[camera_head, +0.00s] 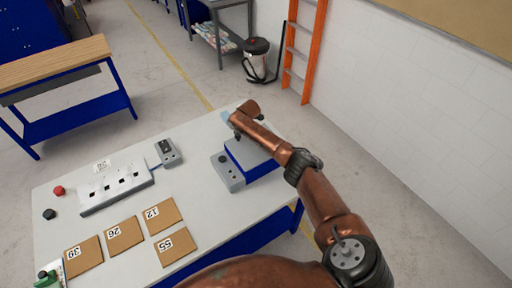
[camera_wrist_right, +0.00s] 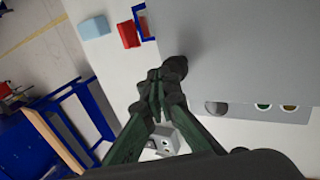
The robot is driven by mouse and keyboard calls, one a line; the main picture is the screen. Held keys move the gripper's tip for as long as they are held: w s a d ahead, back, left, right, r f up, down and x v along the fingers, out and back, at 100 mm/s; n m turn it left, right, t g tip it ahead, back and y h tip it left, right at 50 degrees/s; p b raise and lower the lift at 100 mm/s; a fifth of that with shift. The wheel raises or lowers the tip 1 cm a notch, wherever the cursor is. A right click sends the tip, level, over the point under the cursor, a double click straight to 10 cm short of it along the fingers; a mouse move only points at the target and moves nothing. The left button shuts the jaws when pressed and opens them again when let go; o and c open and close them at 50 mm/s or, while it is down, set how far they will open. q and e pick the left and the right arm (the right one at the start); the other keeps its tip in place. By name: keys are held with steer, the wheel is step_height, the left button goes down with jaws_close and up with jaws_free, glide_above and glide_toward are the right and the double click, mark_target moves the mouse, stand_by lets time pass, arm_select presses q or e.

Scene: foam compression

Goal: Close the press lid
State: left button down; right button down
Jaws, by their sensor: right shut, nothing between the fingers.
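The press (camera_head: 262,172) is a blue box near the table's far right corner. Its flat grey lid (camera_head: 250,150) lies over the top, partly behind my right arm; I cannot tell whether it is fully down. In the wrist view the lid (camera_wrist_right: 240,50) is a large grey plate at the upper right. My right gripper (camera_head: 238,133) is mostly hidden by its own wrist at the lid's far left edge. In the wrist view the gripper (camera_wrist_right: 160,82) is shut and empty, its tips beside the lid's edge; contact is unclear. My left gripper is not in view.
A grey button box (camera_head: 228,172) stands left of the press. A light blue block (camera_wrist_right: 95,27) and a red block (camera_wrist_right: 128,33) lie beyond the gripper. A grey switch box (camera_head: 167,152), a slotted white tray (camera_head: 116,188) and several numbered brown cards (camera_head: 124,235) occupy the left.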

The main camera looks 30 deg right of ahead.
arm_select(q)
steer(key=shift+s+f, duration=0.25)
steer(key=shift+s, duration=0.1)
arm_select(e)
steer(key=shift+f, duration=0.25)
